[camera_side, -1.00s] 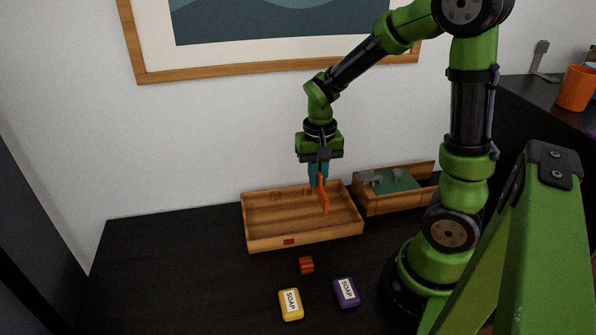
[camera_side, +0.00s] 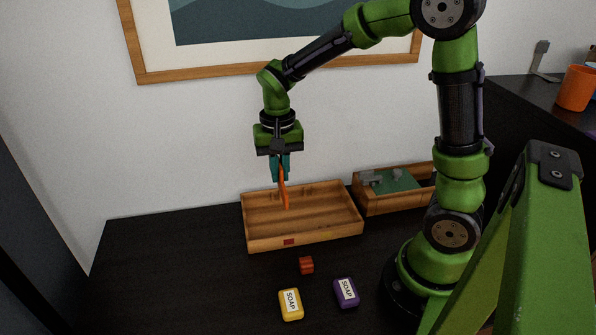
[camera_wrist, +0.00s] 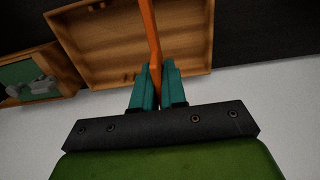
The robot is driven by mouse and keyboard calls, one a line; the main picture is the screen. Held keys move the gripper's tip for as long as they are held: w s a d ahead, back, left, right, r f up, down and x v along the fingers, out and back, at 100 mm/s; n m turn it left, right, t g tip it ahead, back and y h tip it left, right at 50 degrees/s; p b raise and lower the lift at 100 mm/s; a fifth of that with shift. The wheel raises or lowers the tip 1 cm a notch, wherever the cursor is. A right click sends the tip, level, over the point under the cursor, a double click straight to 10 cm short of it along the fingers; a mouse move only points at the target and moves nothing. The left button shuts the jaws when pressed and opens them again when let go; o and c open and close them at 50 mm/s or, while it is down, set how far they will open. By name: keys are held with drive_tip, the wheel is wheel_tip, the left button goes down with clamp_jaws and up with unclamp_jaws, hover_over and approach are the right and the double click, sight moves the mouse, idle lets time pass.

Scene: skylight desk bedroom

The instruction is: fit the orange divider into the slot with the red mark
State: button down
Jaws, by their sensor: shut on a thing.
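My gripper (camera_side: 281,172) has teal fingers and is shut on the orange divider (camera_side: 284,194), which hangs down from them, seen nearly edge-on. The divider is over the wooden tray (camera_side: 251,243), left of its middle; whether its lower end touches the floor or a slot is not clear. The red mark (camera_side: 289,241) is on the tray's front wall, left of centre. Small slot ribs show faintly on the back wall. In the wrist view, the divider (camera_wrist: 150,30) runs up from between my fingers (camera_wrist: 158,88), with the tray (camera_wrist: 90,45) behind it.
A second wooden box (camera_side: 399,203) with a green inside and grey pieces stands to the right. A small red block (camera_side: 306,265), a yellow soap (camera_side: 291,304) and a purple soap (camera_side: 346,292) lie in front of the tray. The desk at left is clear.

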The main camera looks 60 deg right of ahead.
sight(281, 190)
drive_tip(key=shift+f, duration=2.85)
drive_tip(key=shift+f, duration=2.1)
drive_tip(key=c, duration=1.1)
unclamp_jaws()
wheel_tip(281, 190, up, 17)
drive_tip(key=shift+f, duration=0.1)
